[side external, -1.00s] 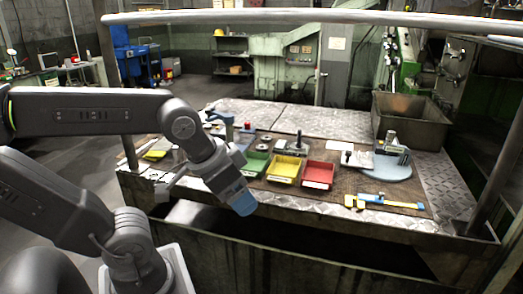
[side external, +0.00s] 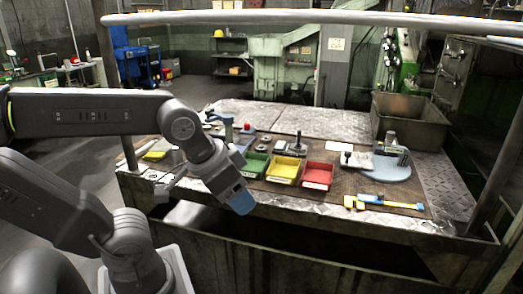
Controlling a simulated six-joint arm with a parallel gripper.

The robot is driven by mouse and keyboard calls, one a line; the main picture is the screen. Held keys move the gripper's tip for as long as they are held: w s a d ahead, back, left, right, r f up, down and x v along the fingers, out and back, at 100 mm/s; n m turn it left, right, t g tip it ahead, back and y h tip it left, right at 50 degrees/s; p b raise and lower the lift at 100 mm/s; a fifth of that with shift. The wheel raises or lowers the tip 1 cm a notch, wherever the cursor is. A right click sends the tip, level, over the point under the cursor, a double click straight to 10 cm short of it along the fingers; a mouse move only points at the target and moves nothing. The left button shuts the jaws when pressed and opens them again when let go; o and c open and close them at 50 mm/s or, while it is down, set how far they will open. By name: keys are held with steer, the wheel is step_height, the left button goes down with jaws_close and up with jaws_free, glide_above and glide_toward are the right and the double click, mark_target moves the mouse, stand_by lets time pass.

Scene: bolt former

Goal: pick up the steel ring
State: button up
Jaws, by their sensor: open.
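Small ring-like pieces lie on the bench behind the green bin; the paler one (side external: 262,147) looks like the steel ring, but it is too small here to be sure. My gripper (side external: 166,189) shows as a small light-grey shape to the left of my wrist, over the bench's front left edge. Its jaws are open, and I see nothing held in them. It is well to the left of the ring-like pieces and nearer the camera. My wrist hides part of the bench behind it.
Green (side external: 254,165), yellow (side external: 284,169) and red (side external: 318,176) bins stand in a row right of my wrist. A yellow-and-blue caliper-like tool (side external: 385,202) lies front right. A grey-blue fixture (side external: 388,163) and metal tub (side external: 410,120) stand right. A rail (side external: 310,17) crosses above.

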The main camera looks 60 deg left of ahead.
steer(key=w+a+r+n+g, duration=0.1)
steer(key=w+a+r, duration=0.2)
steer(key=w, duration=0.2)
steer(key=w+a+r+n, duration=0.1)
steer(key=w+a+r, duration=0.2)
steer(key=w, duration=0.2)
steer(key=n+g+y, duration=0.1)
steer(key=n+g, duration=0.3)
steer(key=n, duration=0.3)
glide_above(261, 149)
steer(key=f, duration=1.4)
steer(key=shift+w+a+f, duration=0.1)
steer(key=shift+a+f, duration=0.1)
steer(key=shift+a, duration=0.15)
steer(key=shift+w+a+f, duration=0.1)
steer(key=shift+f, duration=1.35)
steer(key=shift+w+a+f, duration=0.1)
steer(key=shift+f, duration=1.35)
steer(key=shift+c, duration=0.2)
